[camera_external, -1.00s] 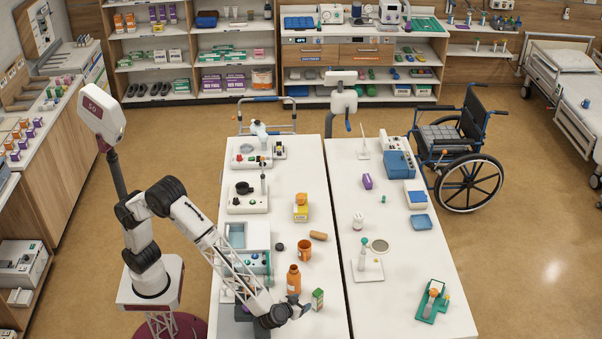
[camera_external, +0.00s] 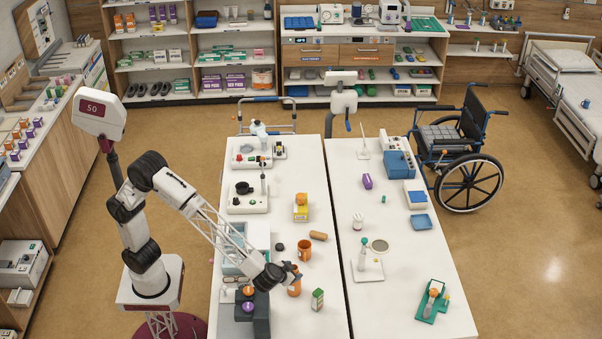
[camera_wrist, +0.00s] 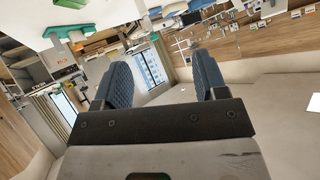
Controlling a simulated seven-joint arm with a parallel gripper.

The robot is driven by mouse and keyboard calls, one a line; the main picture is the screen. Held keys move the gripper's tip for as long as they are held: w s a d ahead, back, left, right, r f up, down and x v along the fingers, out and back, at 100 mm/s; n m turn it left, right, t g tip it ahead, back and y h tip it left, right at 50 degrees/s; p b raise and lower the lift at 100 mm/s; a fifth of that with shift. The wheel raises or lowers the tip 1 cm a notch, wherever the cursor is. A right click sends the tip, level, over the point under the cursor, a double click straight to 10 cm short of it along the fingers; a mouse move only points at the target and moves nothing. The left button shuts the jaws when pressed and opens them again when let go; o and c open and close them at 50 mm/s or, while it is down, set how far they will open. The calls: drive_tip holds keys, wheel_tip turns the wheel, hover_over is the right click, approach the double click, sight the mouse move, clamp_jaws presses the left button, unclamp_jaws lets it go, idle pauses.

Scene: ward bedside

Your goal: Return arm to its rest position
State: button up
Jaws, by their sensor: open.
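My arm reaches from its base at the left over the near end of the left white table (camera_external: 325,262). My gripper (camera_external: 296,272) is beside and partly in front of an orange bottle (camera_external: 294,289), above the table. In the wrist view my gripper (camera_wrist: 168,85) has two blue padded fingers spread well apart, with nothing between them. From this view I cannot tell whether the gripper touches the bottle.
A second white table (camera_external: 400,280) stands to the right. A wheelchair (camera_external: 460,150) is beyond it.

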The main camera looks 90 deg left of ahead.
drive_tip(key=s+a+r+m+g+h, duration=0.1)
drive_tip(key=s+a+r+g+h, duration=0.15)
drive_tip(key=s+a, duration=0.75)
drive_tip(key=s+a+r+m+g+h, duration=0.1)
drive_tip(key=s+a+r+m+g, duration=0.15)
drive_tip(key=s+a, duration=0.75)
drive_tip(key=s+a+f+m+h, duration=0.1)
drive_tip(key=s+a, duration=0.3)
drive_tip(key=s, duration=0.8)
drive_tip(key=s+a+f+m+h, duration=0.1)
drive_tip(key=s+a+h, duration=0.3)
drive_tip(key=s, duration=0.8)
drive_tip(key=shift+s+m, duration=0.35)
drive_tip(key=shift+m, duration=0.1)
drive_tip(key=shift+f, duration=0.1)
